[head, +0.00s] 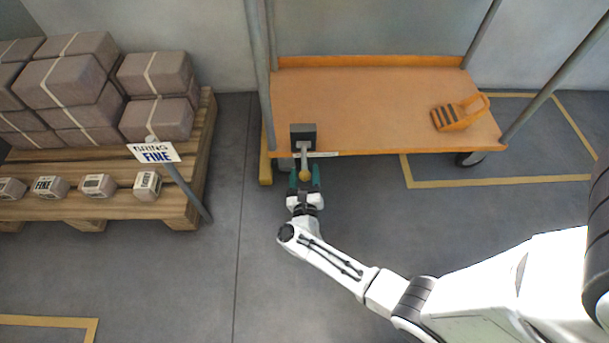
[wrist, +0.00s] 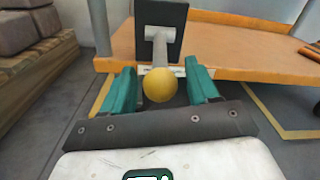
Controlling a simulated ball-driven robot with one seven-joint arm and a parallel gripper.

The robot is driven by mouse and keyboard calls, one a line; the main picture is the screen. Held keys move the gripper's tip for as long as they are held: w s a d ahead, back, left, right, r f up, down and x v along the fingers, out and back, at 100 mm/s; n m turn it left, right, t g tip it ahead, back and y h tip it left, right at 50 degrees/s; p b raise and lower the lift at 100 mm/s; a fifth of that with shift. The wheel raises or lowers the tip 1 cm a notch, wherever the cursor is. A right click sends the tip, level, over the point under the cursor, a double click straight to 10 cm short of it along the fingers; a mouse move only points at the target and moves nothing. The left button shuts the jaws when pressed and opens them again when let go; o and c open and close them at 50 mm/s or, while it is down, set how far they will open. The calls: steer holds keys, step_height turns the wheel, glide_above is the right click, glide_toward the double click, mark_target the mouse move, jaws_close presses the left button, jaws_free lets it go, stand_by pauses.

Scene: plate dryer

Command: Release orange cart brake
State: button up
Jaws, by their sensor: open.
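The orange cart (head: 370,105) stands against the back wall, with its flat deck facing me. At its front left corner is the brake: a dark block (head: 302,132) with a grey lever ending in a yellow ball knob (head: 304,178). In the wrist view the yellow knob (wrist: 160,84) sits between the two teal fingers of my gripper (wrist: 162,88). The fingers are open, with a gap on both sides of the knob.
An orange tool-like object (head: 459,113) lies on the deck's right side. A wooden pallet (head: 204,150) with wrapped bricks and a sign (head: 154,152) stands left. Metal posts rise at the cart's corners. The floor in front is clear.

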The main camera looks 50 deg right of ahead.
jaws_close()
stand_by(0.7)
